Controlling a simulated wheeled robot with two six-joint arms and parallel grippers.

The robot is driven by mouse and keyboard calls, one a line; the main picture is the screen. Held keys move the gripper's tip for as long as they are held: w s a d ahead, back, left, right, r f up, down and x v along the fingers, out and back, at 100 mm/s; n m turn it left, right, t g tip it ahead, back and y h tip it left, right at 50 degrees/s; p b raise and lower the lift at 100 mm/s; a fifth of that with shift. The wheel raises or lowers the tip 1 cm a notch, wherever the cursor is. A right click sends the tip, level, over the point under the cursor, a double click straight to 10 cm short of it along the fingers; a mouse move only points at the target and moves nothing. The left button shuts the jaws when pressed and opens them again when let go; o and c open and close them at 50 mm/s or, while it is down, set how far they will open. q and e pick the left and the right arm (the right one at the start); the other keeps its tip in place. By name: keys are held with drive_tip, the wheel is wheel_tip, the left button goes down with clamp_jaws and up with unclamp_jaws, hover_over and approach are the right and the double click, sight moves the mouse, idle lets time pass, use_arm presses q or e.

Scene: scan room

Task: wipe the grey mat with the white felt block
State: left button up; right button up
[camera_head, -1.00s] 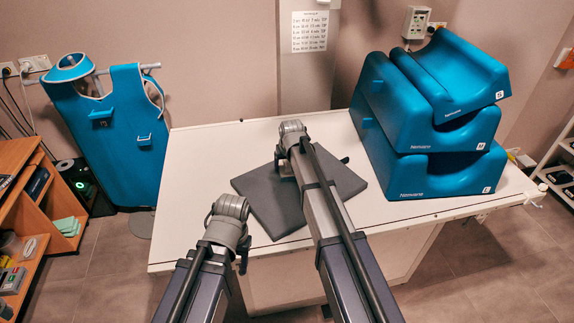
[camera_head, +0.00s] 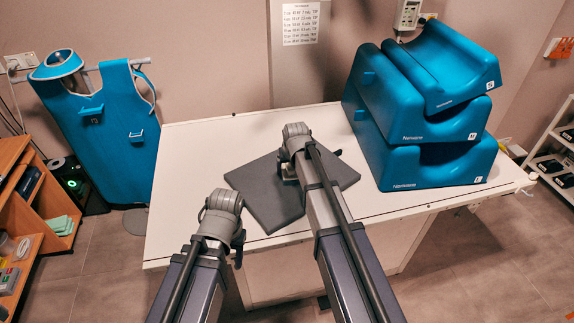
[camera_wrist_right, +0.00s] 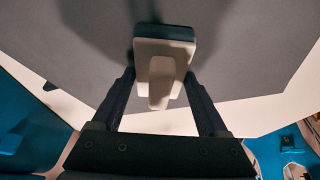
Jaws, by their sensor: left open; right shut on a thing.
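The grey mat (camera_head: 262,205) lies flat on the white table, partly covered by my right arm; it also fills much of the right wrist view (camera_wrist_right: 240,50). The white felt block (camera_wrist_right: 182,52) has a pale raised grip and a dark layer along its far side. My right gripper (camera_wrist_right: 160,88) is shut on the block's grip, over the mat. The block seems to rest on the mat, though its underside is hidden.
Stacked blue foam supports (camera_head: 425,175) stand on the table (camera_head: 195,165) to the right of the mat. A blue apron (camera_head: 110,135) hangs at the left. A wooden shelf (camera_head: 35,215) stands at the left edge. The table left of the mat is clear.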

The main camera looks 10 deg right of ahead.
drive_tip(key=shift+s+d+f, duration=0.1)
drive_tip(key=shift+s+d, duration=0.15)
drive_tip(key=shift+s, duration=0.35)
drive_tip(key=shift+s+d, duration=0.2)
drive_tip(key=shift+s, duration=0.35)
drive_tip(key=shift+s, duration=0.1)
drive_tip(key=shift+s+d, duration=0.45)
drive_tip(key=shift+s, duration=0.4)
drive_tip(key=shift+s+d, duration=0.4)
drive_tip(key=shift+s, duration=0.45)
drive_tip(key=shift+w+r+p, duration=0.1)
drive_tip(key=shift+r+p, duration=0.5)
drive_tip(key=shift+r, duration=0.05)
wheel_tip(320, 180, up, 5)
drive_tip(key=p, duration=0.5)
drive_tip(key=shift+a, duration=0.1)
